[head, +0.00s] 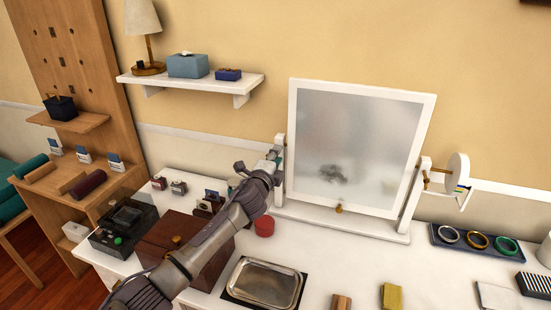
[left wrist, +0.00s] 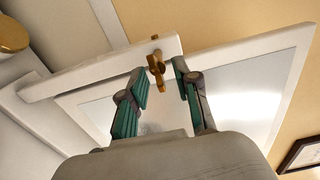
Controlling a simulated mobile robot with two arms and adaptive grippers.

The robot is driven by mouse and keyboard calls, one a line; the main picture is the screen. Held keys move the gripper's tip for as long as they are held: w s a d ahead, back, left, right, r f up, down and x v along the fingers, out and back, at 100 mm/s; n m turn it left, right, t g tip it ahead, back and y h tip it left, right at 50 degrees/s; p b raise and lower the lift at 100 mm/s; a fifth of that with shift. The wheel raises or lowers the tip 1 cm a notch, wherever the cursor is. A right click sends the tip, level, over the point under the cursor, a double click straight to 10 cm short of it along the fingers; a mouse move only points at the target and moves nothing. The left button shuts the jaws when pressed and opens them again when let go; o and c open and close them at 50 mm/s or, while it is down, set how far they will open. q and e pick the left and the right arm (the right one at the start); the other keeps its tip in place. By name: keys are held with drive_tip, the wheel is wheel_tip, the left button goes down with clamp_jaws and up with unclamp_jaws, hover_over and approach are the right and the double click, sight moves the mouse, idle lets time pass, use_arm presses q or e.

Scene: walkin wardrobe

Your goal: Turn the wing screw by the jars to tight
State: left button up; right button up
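A white-framed tilting mirror (head: 358,140) stands on the white counter between two posts. In the left wrist view, a brass wing screw (left wrist: 156,66) sticks out from the white post (left wrist: 110,68). My left gripper (head: 275,158) reaches the mirror's left post and hides the screw there in the head view. In the left wrist view, my left gripper (left wrist: 162,74) is open, with its green-padded fingers on either side of the screw and small gaps showing. Two small jars (head: 178,187) (head: 159,183) stand left of the mirror. My right gripper is not in view.
A white disc (head: 458,176) and brass screw (head: 426,178) are at the right post. A brown box (head: 172,243) and red round container (head: 264,226) are near my left arm. A metal tray (head: 265,283) is in front; a ring tray (head: 475,242) is right.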

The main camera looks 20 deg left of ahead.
use_arm(q)
drive_tip(key=shift+s, duration=0.15)
drive_tip(key=s, duration=1.1)
drive_tip(key=shift+s+a, duration=0.25)
drive_tip(key=shift+s, duration=0.1)
drive_tip(key=shift+f, duration=0.1)
